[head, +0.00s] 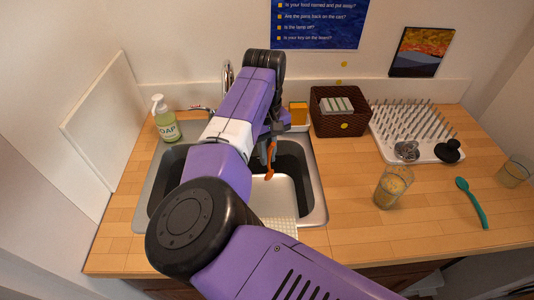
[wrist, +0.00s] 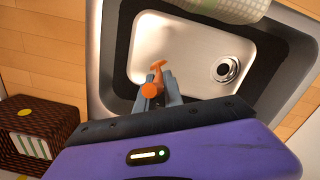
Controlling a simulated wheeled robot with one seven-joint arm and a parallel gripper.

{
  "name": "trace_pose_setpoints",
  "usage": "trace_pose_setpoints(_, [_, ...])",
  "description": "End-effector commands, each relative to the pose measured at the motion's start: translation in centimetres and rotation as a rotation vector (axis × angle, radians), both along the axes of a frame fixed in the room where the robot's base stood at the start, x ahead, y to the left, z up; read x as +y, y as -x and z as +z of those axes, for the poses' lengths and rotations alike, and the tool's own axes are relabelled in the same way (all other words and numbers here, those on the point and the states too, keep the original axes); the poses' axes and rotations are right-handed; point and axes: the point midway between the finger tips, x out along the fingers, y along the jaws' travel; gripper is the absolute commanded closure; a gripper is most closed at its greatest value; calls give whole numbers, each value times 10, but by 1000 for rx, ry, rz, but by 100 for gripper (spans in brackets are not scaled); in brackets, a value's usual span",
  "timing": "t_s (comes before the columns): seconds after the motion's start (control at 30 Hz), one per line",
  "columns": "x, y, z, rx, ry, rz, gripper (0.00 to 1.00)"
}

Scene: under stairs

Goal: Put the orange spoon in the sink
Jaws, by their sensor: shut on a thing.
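The orange spoon (head: 270,160) hangs from my gripper (head: 268,146) over the right part of the sink (head: 318,190) in the head view. In the wrist view my gripper (wrist: 160,92) is shut on the orange spoon (wrist: 158,68), with the sink basin (wrist: 190,50) behind it and the round drain (wrist: 227,69) to the right. I cannot tell how far the spoon is above the basin floor. My arm hides much of the sink in the head view.
A soap bottle (head: 166,120) stands left of the sink. A brown basket (head: 338,125), a spiked drying rack (head: 420,120), a glass (head: 391,187) and a teal spoon (head: 472,203) are to the right. A checked cloth (head: 281,227) hangs at the sink's front edge.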

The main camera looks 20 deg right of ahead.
Motion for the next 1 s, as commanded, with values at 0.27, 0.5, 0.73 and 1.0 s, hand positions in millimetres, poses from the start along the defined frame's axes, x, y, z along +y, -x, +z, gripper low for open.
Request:
trace_pose_setpoints(0.27, [0,0,-35,-1,-1,0,100])
trace_pose_setpoints(0.5, [-1,0,-57,1,3,1,100])
trace_pose_setpoints(0.73, [0,0,-82,1,2,0,100])
trace_pose_setpoints(1.0, [0,0,-110,1,2,0,100])
